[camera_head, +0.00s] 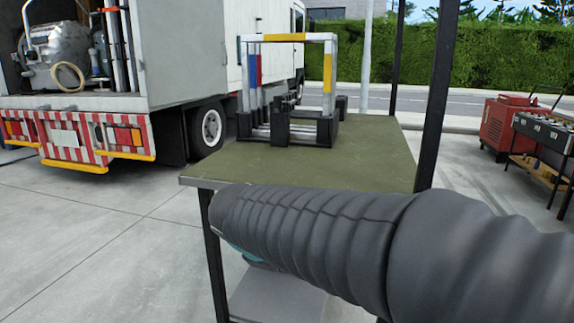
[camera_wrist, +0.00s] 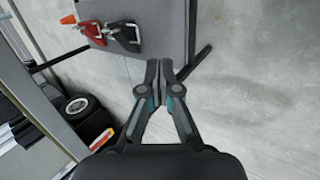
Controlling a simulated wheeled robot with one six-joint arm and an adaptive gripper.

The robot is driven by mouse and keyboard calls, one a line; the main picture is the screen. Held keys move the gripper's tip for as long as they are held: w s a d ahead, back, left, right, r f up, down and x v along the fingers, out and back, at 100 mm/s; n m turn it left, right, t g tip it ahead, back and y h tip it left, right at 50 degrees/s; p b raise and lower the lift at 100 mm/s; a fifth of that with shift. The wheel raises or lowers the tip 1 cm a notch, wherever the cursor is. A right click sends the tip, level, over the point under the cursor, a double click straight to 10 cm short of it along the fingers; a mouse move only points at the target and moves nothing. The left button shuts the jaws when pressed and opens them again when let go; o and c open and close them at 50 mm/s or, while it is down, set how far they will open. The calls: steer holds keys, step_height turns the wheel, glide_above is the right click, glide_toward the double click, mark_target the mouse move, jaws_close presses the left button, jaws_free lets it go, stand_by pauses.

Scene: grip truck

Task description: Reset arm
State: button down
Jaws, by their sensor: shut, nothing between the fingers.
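My gripper (camera_wrist: 159,75) is in the wrist view, with its two fingers closed together at the tips and nothing between them. In the head view my arm, in a dark ribbed sleeve, stretches across the lower right in front of the green-topped table (camera_head: 375,165). The gripper's fingers are not visible there.
A frame rack (camera_head: 290,38) with coloured bars stands on the table. A white truck (camera_head: 185,50) is parked at left. A red machine (camera_head: 503,125) and a dark bench (camera_head: 545,130) stand at right. In the wrist view, a red clamp-like item (camera_wrist: 88,30) and a black one (camera_wrist: 124,33) sit on a grey surface (camera_wrist: 160,25).

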steer(key=s+d+f+m+y, duration=0.1)
steer(key=s+d+f+m, duration=0.1)
steer(key=s+d+m, duration=0.5)
steer(key=s+d+f+m+y, duration=0.1)
steer(key=s+d+f+m, duration=0.1)
steer(key=s+d+m, duration=0.5)
steer(key=s+d, duration=0.3)
steer(key=s, duration=0.1)
steer(key=shift+s+f+g+y, duration=0.15)
steer(key=shift+f+g+y, duration=0.2)
steer(key=shift+g+y, duration=0.05)
